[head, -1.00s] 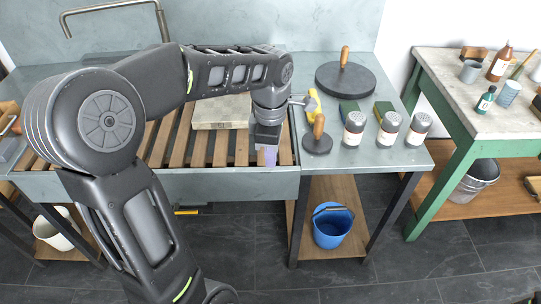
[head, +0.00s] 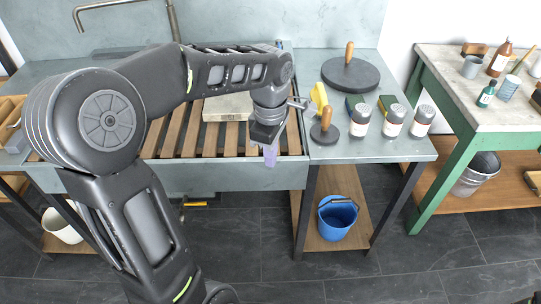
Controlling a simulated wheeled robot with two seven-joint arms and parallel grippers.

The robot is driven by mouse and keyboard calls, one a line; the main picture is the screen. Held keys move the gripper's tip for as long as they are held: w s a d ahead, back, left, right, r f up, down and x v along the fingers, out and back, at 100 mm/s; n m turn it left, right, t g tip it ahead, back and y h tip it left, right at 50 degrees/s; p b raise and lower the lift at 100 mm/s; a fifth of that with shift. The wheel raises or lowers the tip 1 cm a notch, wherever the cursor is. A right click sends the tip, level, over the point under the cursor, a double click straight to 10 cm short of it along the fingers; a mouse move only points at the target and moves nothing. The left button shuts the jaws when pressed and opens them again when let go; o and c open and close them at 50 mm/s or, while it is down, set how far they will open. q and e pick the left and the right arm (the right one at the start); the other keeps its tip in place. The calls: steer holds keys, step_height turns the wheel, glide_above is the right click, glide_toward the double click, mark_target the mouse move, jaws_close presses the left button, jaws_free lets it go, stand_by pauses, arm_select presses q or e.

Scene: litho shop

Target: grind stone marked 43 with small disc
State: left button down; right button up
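The small dark disc (head: 324,136) with an upright wooden handle stands on the grey worktop, right of the slatted sink. A larger dark disc (head: 350,76), also with a wooden handle, stands farther back. A pale stone (head: 228,107) lies on the wooden slats, partly hidden behind my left arm; no number on it is readable. My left gripper (head: 270,152) points down over the sink's front edge, left of the small disc and apart from it. A purple shape shows at its tip, and I cannot tell whether it is its fingers or a held thing. My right gripper is out of view.
Shaker bottles (head: 393,120) stand right of the small disc. A yellow item (head: 319,96) lies just behind its handle. A blue bucket (head: 337,217) sits on the shelf below. A green-legged table (head: 440,75) with bottles stands at the right.

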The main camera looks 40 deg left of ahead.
arm_select(q)
steer(key=w+d+f+m, duration=0.6)
steer(key=w+d+m, duration=0.4)
steer(key=m, duration=1)
steer(key=shift+d+f+m, duration=0.15)
steer(key=shift+d+m, duration=0.15)
steer(key=shift+d, duration=0.9)
steer(key=shift+w, duration=0.1)
